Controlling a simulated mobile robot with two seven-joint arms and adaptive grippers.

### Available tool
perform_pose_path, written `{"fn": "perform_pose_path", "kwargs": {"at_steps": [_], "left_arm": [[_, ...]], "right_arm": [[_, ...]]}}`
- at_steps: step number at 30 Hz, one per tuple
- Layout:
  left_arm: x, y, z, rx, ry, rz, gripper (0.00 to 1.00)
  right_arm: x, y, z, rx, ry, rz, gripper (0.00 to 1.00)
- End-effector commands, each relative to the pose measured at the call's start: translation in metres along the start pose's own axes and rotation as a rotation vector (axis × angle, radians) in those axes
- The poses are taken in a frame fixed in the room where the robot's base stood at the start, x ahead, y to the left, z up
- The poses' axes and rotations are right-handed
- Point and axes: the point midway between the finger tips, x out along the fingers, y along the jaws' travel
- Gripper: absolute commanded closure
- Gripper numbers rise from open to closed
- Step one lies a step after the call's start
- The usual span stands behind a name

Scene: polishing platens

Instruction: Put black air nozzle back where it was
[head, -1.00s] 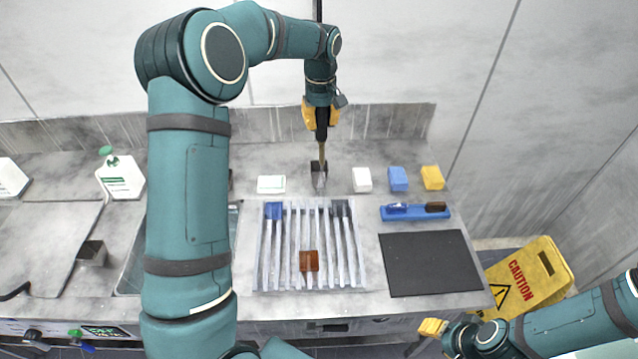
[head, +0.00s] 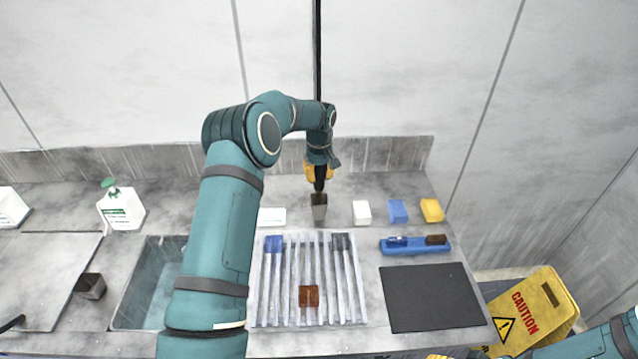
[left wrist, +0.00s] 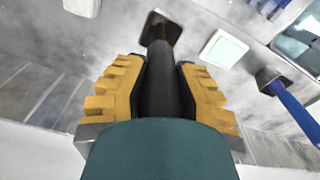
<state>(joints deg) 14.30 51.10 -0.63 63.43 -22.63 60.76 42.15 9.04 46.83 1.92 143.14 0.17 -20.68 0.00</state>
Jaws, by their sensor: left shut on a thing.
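My left gripper (head: 319,172) is shut on the black air nozzle (head: 320,184), upright at the back of the counter. A small dark square holder (head: 319,207) stands directly below it. In the left wrist view the yellow fingers (left wrist: 160,90) clasp both sides of the nozzle's dark round body (left wrist: 160,75). Its far end reaches the mouth of the holder (left wrist: 160,26); how deep it sits inside I cannot tell. A black hose (head: 318,55) rises above the gripper. Of my right gripper only a yellow sliver (head: 438,356) shows at the bottom edge.
White (head: 362,212), blue (head: 397,211) and yellow (head: 431,210) blocks stand right of the holder, a white block (head: 272,217) left. In front lie a ribbed tray (head: 262,322) with brushes, a blue caddy (head: 415,247) and a black mat (head: 432,297). A sink (head: 150,285) lies left.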

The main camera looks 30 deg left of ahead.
Motion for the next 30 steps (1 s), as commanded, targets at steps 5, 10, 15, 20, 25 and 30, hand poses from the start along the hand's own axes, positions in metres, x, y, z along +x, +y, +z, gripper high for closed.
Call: {"fn": "perform_pose_path", "kwargs": {"at_steps": [5, 10, 15, 20, 25, 30], "left_arm": [[0.025, -0.001, 0.001, 0.001, -0.003, -0.002, 1.0], [0.031, 0.0, 0.001, 0.001, 0.0, 0.0, 1.0], [0.031, 0.0, 0.001, 0.0, -0.001, 0.0, 1.0], [0.035, 0.0, 0.001, 0.001, -0.001, -0.001, 0.61], [0.034, 0.0, 0.001, 0.0, -0.001, -0.001, 0.49], [0.034, 0.0, 0.001, 0.0, -0.001, -0.001, 0.49]], "right_arm": [[-0.002, -0.001, 0.0, 0.0, 0.0, 0.0, 0.5], [-0.002, -0.001, 0.0, 0.0, 0.0, 0.0, 0.5], [-0.001, -0.001, 0.0, 0.0, 0.0, 0.0, 0.5], [0.002, 0.0, 0.0, 0.0, 0.0, 0.0, 0.5], [0.001, 0.0, 0.0, 0.0, 0.0, 0.0, 0.5], [0.001, 0.0, 0.0, 0.0, 0.0, 0.0, 0.5]]}}
